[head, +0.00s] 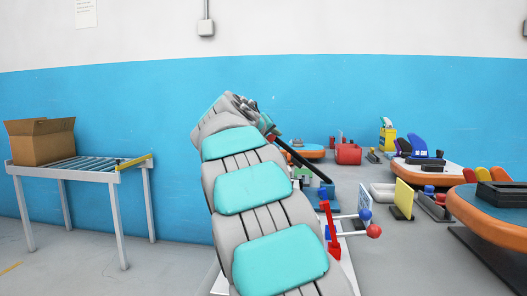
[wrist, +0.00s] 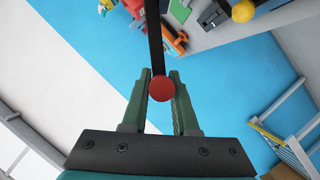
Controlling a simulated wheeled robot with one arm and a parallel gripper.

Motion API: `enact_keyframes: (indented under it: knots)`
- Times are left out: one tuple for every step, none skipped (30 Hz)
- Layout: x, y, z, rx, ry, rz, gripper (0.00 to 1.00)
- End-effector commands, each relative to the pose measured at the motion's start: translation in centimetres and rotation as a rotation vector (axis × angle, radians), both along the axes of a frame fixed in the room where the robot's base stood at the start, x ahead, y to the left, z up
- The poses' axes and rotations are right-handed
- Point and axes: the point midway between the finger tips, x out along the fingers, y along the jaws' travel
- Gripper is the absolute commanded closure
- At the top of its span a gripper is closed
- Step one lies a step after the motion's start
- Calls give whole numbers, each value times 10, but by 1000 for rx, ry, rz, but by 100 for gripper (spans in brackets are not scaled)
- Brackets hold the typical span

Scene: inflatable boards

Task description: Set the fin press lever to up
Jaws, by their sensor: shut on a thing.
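The fin press lever appears to be the long black bar (head: 303,161) in the head view. It slants from the blue-grey fixture (head: 322,192) at lower right up and left to my gripper (head: 270,132). In the wrist view, the black bar (wrist: 154,40) ends in a round red knob (wrist: 162,88). The knob sits between the two green fingertips of my gripper (wrist: 161,90), which is shut on it. In the head view my arm hides part of the bench, and the knob cannot be made out clearly.
Bench items include a red bin (head: 348,154) and a yellow panel (head: 404,197). An orange-edged table (head: 470,212) is at right. A roller table (head: 80,172) with a cardboard box (head: 42,142) stands left.

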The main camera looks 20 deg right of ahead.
Motion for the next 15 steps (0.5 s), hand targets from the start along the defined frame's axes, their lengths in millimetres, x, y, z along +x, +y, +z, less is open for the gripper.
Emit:
enact_keyframes:
  knots:
    - [-3,-4,11,37,-30,2,100]
    - [-5,-8,15,60,-45,2,100]
    - [-8,-12,20,93,-66,2,100]
    - [-11,-16,24,115,-80,1,100]
    - [-13,-19,28,139,-97,1,100]
    - [-17,-25,34,172,-119,1,100]
    - [-20,-28,38,194,-135,0,100]
    - [-22,-32,41,218,-150,0,100]
    - [-26,-38,45,250,-171,-1,100]
    - [-29,-42,48,274,-186,0,100]
    - [-31,-46,51,296,-202,0,100]
    - [-35,-52,55,327,-224,0,100]
    - [-38,-56,58,351,-240,0,100]
    - [-40,-60,61,371,-256,1,100]
    - [-44,-65,64,401,-276,1,100]
